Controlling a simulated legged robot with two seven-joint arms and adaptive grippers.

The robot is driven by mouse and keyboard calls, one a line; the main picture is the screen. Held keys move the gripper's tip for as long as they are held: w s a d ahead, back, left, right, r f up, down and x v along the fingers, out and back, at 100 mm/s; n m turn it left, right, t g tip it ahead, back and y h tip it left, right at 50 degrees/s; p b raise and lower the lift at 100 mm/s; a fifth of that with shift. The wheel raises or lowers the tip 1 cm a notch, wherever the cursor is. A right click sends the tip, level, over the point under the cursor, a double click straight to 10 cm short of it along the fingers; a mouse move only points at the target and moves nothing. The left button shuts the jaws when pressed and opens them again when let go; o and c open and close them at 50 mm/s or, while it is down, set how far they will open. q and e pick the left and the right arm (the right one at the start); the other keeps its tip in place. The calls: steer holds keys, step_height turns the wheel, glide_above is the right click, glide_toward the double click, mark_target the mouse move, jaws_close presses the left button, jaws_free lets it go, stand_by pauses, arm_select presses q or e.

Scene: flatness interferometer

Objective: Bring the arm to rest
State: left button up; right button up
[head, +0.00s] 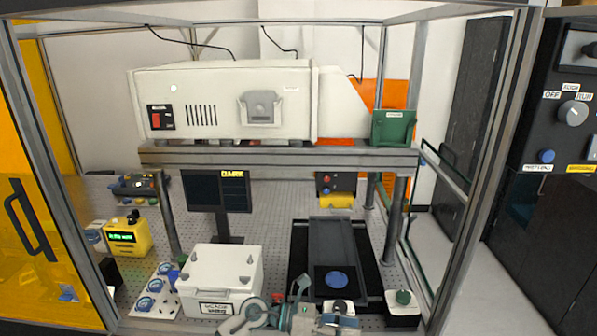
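My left arm shows at the bottom edge of the head view, with its pale rounded links in front of the white box. My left gripper (325,322) is at the right end of these links, low in front of the dark stage. It is small and partly cut off by the frame's edge, so I cannot tell whether its fingers are open or shut. I see nothing clearly held in it. My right gripper is not in view.
A white lidded box (222,275) stands just behind my arm. Right of it is a black slide stage (332,250) with a blue disc (337,280). A tray of blue-topped pieces (143,306) lies left. Frame posts (478,150) flank the bench.

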arm_select(q)
steer(key=w+a+f+n+t+y, duration=0.25)
steer(key=a+n+t, duration=0.45)
steer(key=n+t, duration=0.6)
steer(key=w+a+f+n+t+y, duration=0.1)
steer(key=w+a+n+t+y, duration=0.25)
steer(key=a+n+t, duration=0.95)
steer(key=s+a+f+n+g+y, duration=0.3)
steer(key=f+n+g+y, duration=0.15)
steer(key=f+n, duration=0.4)
steer(key=s+a+f+n+g+y, duration=0.25)
steer(key=f+n+g+y, duration=0.2)
steer(key=f+n, duration=0.4)
steer(key=s+a+f+n+g+y, duration=0.15)
steer(key=s+f+g, duration=0.3)
steer(key=s, duration=0.45)
steer(key=s+a+f+n+g, duration=0.25)
steer(key=s+f, duration=0.35)
steer(key=s, duration=0.3)
steer(key=s+a+f+n+g, duration=0.25)
steer(key=s+f+g, duration=0.3)
steer(key=s, duration=0.35)
step_height(320, 180, down, 28)
steer(key=s, duration=0.3)
steer(key=s+a+f+m+g, duration=0.1)
steer(key=s+a+f, duration=0.2)
steer(key=s+f, duration=1.1)
steer(key=shift+s+a+f, duration=0.15)
steer(key=shift+s+f, duration=0.1)
steer(key=shift+s, duration=1)
